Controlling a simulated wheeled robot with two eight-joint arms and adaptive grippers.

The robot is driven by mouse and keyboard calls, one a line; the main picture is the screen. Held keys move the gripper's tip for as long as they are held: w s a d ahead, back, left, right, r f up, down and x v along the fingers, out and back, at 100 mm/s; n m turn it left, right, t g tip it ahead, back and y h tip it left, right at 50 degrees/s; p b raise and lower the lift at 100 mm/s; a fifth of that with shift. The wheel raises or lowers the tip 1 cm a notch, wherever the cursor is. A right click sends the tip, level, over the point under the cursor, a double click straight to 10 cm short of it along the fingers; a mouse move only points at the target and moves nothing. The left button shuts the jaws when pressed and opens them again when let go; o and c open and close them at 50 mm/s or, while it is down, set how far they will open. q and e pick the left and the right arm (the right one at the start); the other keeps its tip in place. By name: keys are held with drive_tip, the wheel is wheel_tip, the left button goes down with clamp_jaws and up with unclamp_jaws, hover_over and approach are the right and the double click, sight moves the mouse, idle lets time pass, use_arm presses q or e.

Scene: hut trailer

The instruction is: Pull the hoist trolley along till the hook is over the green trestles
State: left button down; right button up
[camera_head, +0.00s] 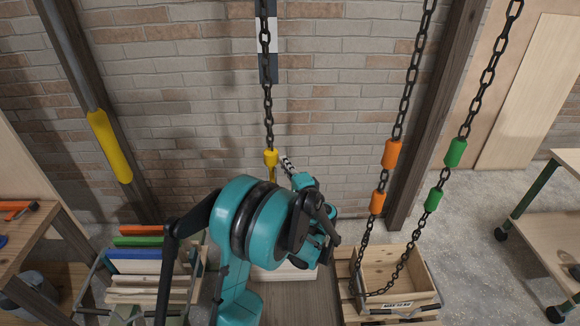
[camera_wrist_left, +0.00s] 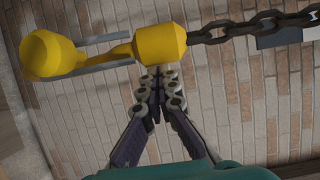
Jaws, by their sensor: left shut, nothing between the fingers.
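A dark chain (camera_head: 267,100) hangs down the middle of the head view with a yellow hook fitting (camera_head: 271,157) at its lower end. In the left wrist view the yellow fitting (camera_wrist_left: 160,46) lies across the top, with a rounded yellow end at the left. My left gripper (camera_head: 285,160) is just right of the fitting; its fingers (camera_wrist_left: 160,73) are shut and empty. They appear close below the fitting; contact cannot be told. A hand-chain loop with orange (camera_head: 391,153) and green (camera_head: 455,152) sleeves hangs to the right. The trolley is not in view. A green-legged table (camera_head: 535,190) stands at right; trestles cannot be made out surely.
A wooden crate (camera_head: 430,304) sits under the chain loop. A rack of coloured boards (camera_head: 145,243) stands lower left, beside a wooden bench (camera_head: 40,218). A dark post (camera_head: 440,90) rises behind the loop. Floor (camera_head: 475,260) is clear between crate and table.

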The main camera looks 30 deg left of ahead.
use_arm(q)
drive_tip(key=s+a+b, duration=0.1)
drive_tip(key=s+a, duration=0.9)
drive_tip(key=a, duration=0.7)
drive_tip(key=s+a+b, duration=0.2)
drive_tip(key=s+a, duration=0.9)
drive_tip(key=a, duration=0.6)
drive_tip(key=s+a+b, duration=0.1)
drive_tip(key=s+a, duration=1)
drive_tip(key=a, duration=0.6)
drive_tip(key=shift+a, duration=0.35)
use_arm(e)
drive_tip(key=f, duration=0.1)
drive_tip(key=s+a+f, duration=0.1)
drive_tip(key=f, duration=0.2)
drive_tip(key=shift+s+a+f, duration=0.15)
drive_tip(key=shift+a+f, duration=0.1)
drive_tip(key=shift+a, duration=0.1)
use_arm(q)
drive_tip(key=shift+r, duration=0.15)
